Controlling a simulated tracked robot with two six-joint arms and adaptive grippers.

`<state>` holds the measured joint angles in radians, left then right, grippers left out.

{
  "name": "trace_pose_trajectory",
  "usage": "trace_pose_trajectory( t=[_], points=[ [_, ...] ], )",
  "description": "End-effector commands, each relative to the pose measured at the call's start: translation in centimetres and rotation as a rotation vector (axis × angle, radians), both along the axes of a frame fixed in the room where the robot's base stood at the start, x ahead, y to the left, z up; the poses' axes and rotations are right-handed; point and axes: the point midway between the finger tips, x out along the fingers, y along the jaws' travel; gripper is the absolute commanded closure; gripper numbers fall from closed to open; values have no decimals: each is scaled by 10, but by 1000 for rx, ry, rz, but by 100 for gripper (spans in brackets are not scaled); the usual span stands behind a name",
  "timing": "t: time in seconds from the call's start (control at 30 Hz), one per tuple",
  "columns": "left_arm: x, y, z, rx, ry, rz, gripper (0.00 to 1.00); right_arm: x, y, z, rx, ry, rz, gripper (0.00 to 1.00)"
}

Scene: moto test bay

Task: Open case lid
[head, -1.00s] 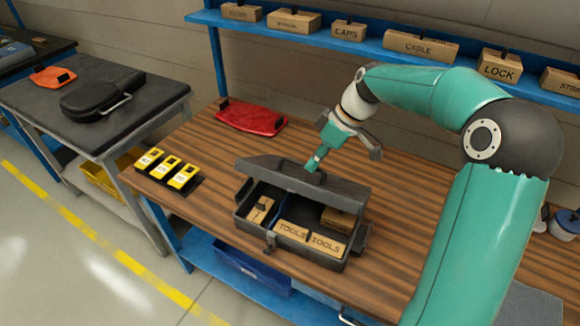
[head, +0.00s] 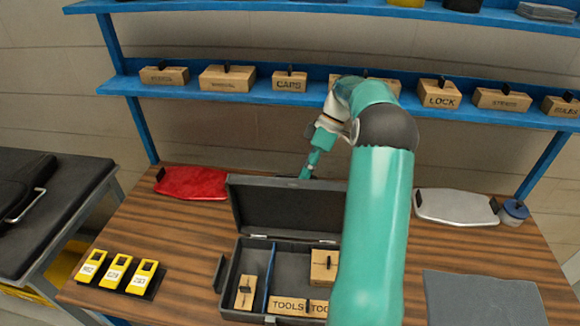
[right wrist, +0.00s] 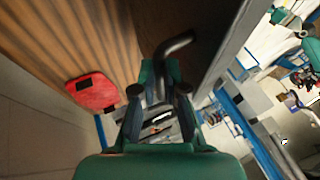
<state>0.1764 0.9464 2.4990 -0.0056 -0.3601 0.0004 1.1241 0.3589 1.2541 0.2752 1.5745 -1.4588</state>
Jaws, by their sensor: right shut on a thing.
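The dark grey case (head: 228,285) stands on the wooden bench with its lid (head: 285,208) raised about upright on the rear hinges. Inside, a blue divider (head: 268,278) separates compartments holding tan blocks, some marked TOOLS (head: 288,304). My right gripper (head: 307,172) is at the lid's upper edge, shut on the lid. In the right wrist view its fingers (right wrist: 160,92) stand by a dark curved handle (right wrist: 173,45), with the lid as a dark slab (right wrist: 222,40) beside it. My right arm hides the case's right side. My left gripper is not in view.
Yellow labelled boxes (head: 117,271) stand left of the case. A blue shelf (head: 250,88) with labelled boxes runs behind.

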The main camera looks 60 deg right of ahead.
Motion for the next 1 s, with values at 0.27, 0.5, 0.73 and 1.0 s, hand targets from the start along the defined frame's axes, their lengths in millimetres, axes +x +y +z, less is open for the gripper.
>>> trace_pose_trajectory(
  t=[0.27, 0.5, 0.73, 1.0],
  points=[
    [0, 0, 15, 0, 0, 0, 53, -6, -10, -9, 66, 29, -4, 100],
    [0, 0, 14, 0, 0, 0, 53, -6, -11, -11, 72, 31, -3, 100],
    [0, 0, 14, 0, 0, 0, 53, -6, -11, -11, 71, 31, -4, 79],
    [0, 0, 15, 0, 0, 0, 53, -6, -12, -8, 66, 26, -4, 63]
  ],
)
